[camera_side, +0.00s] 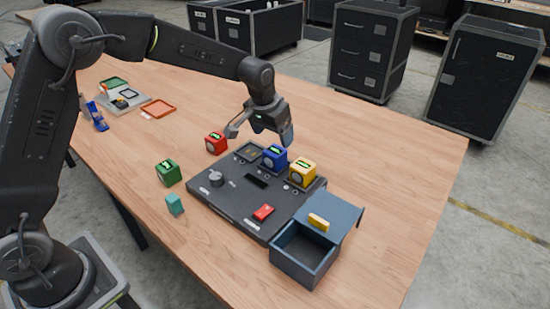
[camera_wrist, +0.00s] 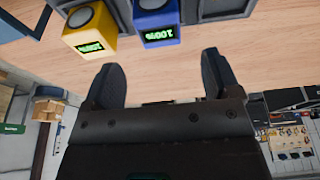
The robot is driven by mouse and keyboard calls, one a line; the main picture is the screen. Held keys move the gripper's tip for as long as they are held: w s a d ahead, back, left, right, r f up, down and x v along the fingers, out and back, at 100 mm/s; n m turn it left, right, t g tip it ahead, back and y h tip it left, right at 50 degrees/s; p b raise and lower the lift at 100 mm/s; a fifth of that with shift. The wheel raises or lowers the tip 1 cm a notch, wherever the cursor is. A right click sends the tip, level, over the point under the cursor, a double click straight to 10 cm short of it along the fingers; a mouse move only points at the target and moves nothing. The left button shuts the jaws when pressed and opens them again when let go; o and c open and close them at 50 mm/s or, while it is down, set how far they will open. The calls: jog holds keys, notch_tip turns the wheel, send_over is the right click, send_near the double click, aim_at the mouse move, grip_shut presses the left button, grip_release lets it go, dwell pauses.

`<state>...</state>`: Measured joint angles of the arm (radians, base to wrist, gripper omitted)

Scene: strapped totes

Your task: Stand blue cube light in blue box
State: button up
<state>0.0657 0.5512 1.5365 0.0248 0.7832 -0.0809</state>
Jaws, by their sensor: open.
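The blue cube light (camera_side: 275,158) stands upright on the black panel's far edge, with a lit green display. In the wrist view the blue cube (camera_wrist: 158,24) shows at the top, its display reading about 100%, beyond the fingertips. The blue box (camera_side: 303,258) is at the front right corner of the panel; its front compartment is open and looks empty. A blue-grey lid (camera_side: 341,212) with a yellow handle lies behind that opening. My gripper (camera_side: 261,134) is open and empty, just above and behind the blue cube; in the wrist view its fingers (camera_wrist: 160,75) are wide apart.
A yellow cube (camera_side: 302,172) stands right of the blue one. A red cube (camera_side: 215,142), green cube (camera_side: 168,172) and teal block (camera_side: 174,204) stand on the table. The black panel (camera_side: 225,205) carries a knob and red switch. The table's right side is clear.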

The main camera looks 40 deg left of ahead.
aim_at(275, 151)
jog(key=x, duration=0.2)
jog(key=s+x, duration=0.1)
jog(key=x, duration=0.1)
jog(key=shift+f, duration=0.2)
jog(key=shift+w+f, duration=0.25)
jog(key=shift+f, duration=0.35)
jog(key=shift+c, duration=0.4)
jog(key=c, duration=1)
jog(key=shift+r, duration=0.1)
jog(key=shift+c, duration=0.7)
jog(key=shift+r, duration=0.15)
